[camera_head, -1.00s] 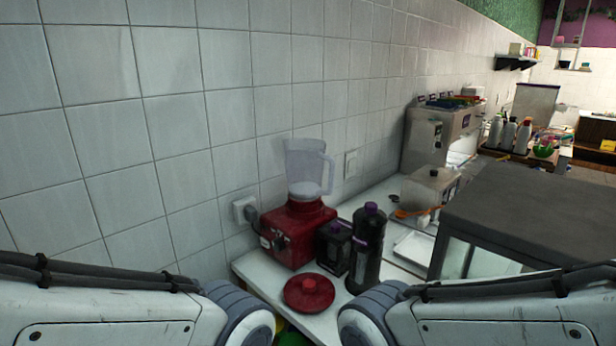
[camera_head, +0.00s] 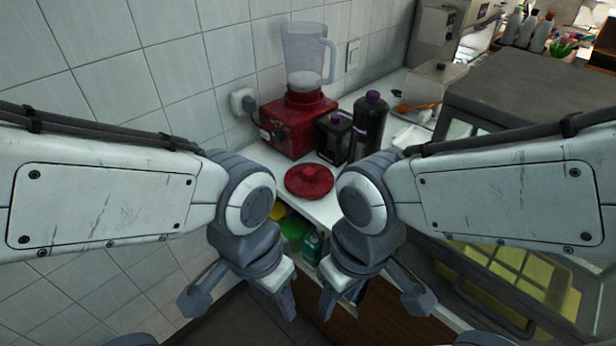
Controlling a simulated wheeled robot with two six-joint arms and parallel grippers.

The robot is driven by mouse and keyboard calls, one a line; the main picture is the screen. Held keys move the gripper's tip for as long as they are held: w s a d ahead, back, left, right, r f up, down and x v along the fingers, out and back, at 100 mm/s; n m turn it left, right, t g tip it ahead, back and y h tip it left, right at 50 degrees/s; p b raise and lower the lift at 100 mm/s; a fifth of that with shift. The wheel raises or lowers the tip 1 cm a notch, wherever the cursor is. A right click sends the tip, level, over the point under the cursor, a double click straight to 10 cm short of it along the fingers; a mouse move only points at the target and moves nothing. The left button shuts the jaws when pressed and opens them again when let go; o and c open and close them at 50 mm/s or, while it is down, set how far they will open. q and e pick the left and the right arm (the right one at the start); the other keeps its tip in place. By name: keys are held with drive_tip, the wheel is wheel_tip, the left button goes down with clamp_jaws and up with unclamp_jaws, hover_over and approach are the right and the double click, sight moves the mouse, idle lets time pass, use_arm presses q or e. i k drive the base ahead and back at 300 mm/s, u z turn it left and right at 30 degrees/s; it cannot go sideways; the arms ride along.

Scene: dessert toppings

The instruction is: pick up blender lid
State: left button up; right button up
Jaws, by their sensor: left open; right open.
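The red round blender lid (camera_head: 309,181) lies on the white counter near its front edge, with its knob facing up. The blender (camera_head: 297,115) stands behind it, with a red base and a clear jug that has no lid on. My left gripper (camera_head: 237,303) is open and empty, in front of and below the counter edge, left of the lid. My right gripper (camera_head: 372,305) is open and empty, in front of the counter, right of the lid. Neither gripper touches the lid.
Two dark bottles with purple caps, a short one (camera_head: 334,137) and a tall one (camera_head: 370,127), stand behind and right of the lid. A large grey-topped case (camera_head: 530,85) fills the right side. Coloured items (camera_head: 293,229) sit on a shelf below the counter. A tiled wall is at left.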

sight(305, 180)
drive_tip(key=u, duration=0.5)
drive_tip(key=k, duration=0.6)
drive_tip(key=u, duration=0.95)
drive_tip(key=i, duration=1.45)
drive_tip(key=z, duration=1.15)
drive_tip(key=i, duration=0.55)
drive_tip(key=z, duration=0.65)
